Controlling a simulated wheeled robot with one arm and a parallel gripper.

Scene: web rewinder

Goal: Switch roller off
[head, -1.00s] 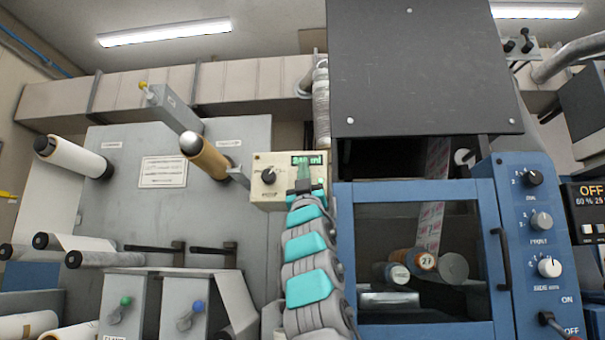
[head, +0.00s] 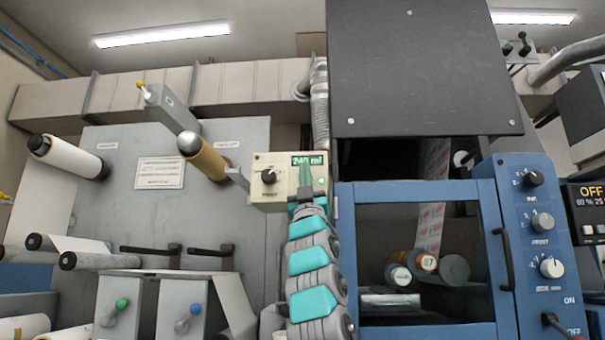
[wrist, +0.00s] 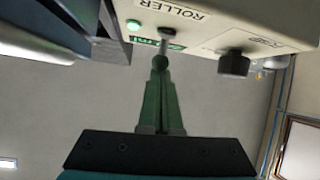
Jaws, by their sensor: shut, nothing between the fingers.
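A cream control box (head: 268,197) hangs left of the blue cabinet in the head view. It has a display reading 240 ml (head: 308,160) and a black knob (head: 268,177). The wrist view shows the box upside down, with the word ROLLER, a small metal toggle lever (wrist: 166,36) and a green lamp (wrist: 133,25). My gripper (wrist: 160,63) has its green fingers shut and empty, tips just at the lever's end; I cannot tell whether they touch it. In the head view my gripper (head: 306,175) covers the right part of the box, hiding the lever.
The blue cabinet (head: 343,240) with a window and black handle (head: 504,258) stands close on the right. A dark panel (head: 425,70) overhangs it. A brown roll (head: 205,160) on a spindle is at the left of the box. Open space lies below the box.

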